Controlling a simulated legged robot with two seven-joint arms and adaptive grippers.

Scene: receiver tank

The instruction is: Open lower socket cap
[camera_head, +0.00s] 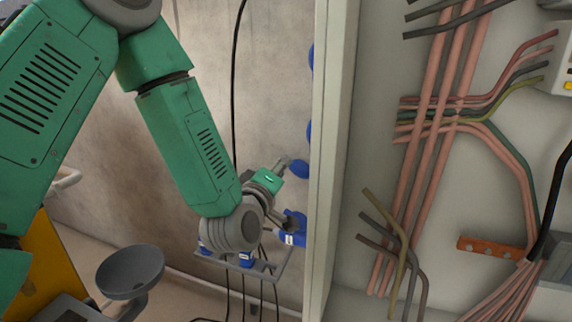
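My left arm comes in from the left, and my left gripper (284,188) is small at its far end, beside the cabinet's left edge. Its fingers are small and overlap grey and blue parts, so I cannot tell whether they are open or shut. A blue socket part with a white label (291,239) is just below and right of the gripper. Another blue part (299,169) is at its upper right. Which of these has the lower cap is unclear, and whether the gripper touches either cannot be told. My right gripper is out of view.
An open cabinet (335,130) with pink, grey and green cables fills the right side; its edge partly hides more blue parts (310,131). A grey bracket (262,272) holds blue sockets (246,259) below my wrist. Thin black cables hang along the wall (200,60).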

